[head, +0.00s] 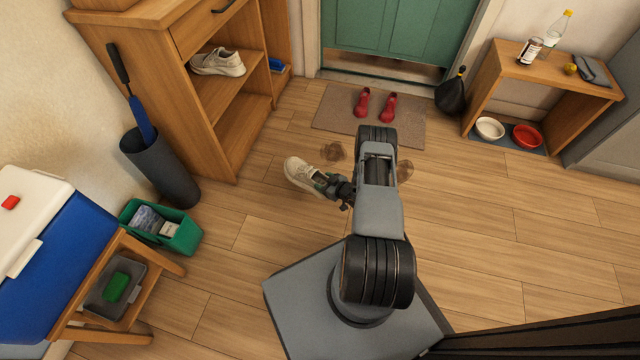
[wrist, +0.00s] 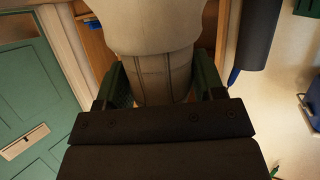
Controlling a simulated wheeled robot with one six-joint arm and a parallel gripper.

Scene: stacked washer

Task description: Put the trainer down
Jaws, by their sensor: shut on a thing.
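A cream trainer (head: 303,174) is held by my gripper (head: 327,184) in the head view, left of my arm and in front of the doormat. In the wrist view the pale trainer (wrist: 155,45) fills the top middle, and the green-padded fingers of my gripper (wrist: 160,88) press on it from both sides. How high the trainer is above the floor I cannot tell. A matching pale trainer (head: 218,63) sits on the upper shelf of the wooden shoe cabinet (head: 150,58).
Red shoes (head: 388,107) stand on the doormat (head: 325,114) before the green door (head: 400,28). Brown dirt marks (head: 334,151) lie on the floor. A dark umbrella stand (head: 165,170) and green bin (head: 183,236) are at left.

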